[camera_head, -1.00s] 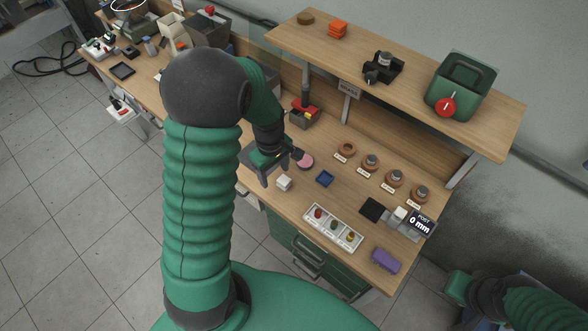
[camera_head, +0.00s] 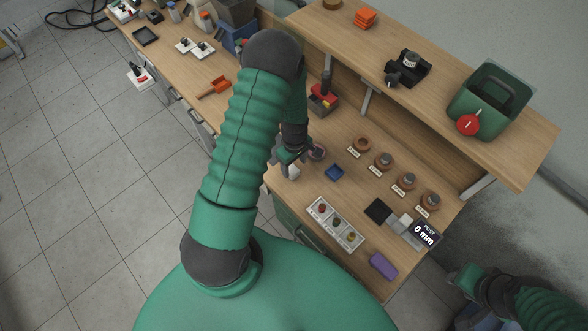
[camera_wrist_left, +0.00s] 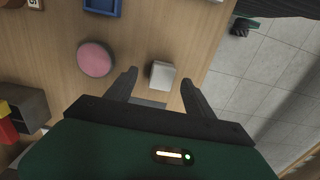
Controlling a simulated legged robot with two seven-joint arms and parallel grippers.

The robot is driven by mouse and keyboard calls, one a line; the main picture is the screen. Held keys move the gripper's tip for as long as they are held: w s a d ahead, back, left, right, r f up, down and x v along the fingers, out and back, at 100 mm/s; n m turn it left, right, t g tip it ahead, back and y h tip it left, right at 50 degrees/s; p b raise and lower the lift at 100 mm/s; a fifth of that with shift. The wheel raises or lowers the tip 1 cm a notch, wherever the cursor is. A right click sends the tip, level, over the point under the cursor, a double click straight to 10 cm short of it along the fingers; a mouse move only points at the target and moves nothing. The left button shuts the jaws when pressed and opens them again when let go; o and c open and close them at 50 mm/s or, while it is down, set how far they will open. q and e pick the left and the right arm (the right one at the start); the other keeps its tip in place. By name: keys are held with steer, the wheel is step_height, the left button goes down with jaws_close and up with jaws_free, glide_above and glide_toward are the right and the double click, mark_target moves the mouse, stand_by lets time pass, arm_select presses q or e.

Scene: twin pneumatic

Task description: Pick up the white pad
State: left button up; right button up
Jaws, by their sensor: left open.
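The white pad (camera_head: 293,172) is a small white block on the bench near its front edge. In the left wrist view, the white pad (camera_wrist_left: 162,75) appears between the two fingertips of my left gripper (camera_wrist_left: 159,80), which is open and empty. In the head view, my left gripper (camera_head: 285,160) is right at the pad and partly covers it. I cannot tell how high the fingers are above the bench. My right gripper (camera_head: 464,280) is at the lower right, away from the bench top, and its fingers are not clear.
A pink round pad (camera_wrist_left: 96,59) lies left of the white pad in the wrist view. A blue tray (camera_head: 334,173) is close by. A red-and-grey bin (camera_head: 322,100) stands behind.

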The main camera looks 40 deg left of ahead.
mark_target(292, 168)
arm_select(q)
steer(key=f, duration=0.1)
steer(key=f+p, duration=0.1)
steer(key=a+f, duration=0.1)
steer(key=f, duration=0.1)
steer(key=shift+s, duration=0.3)
steer(key=shift+w+f, duration=0.1)
steer(key=shift+w, duration=0.05)
steer(key=shift+w+d, duration=0.1)
steer(key=shift+d, duration=0.1)
steer(key=c, duration=1.2)
steer(key=shift+a, duration=0.15)
jaws_close()
arm_select(e)
steer(key=shift+a+v, duration=0.2)
steer(key=shift+v, duration=0.9)
steer(key=shift+s, duration=0.1)
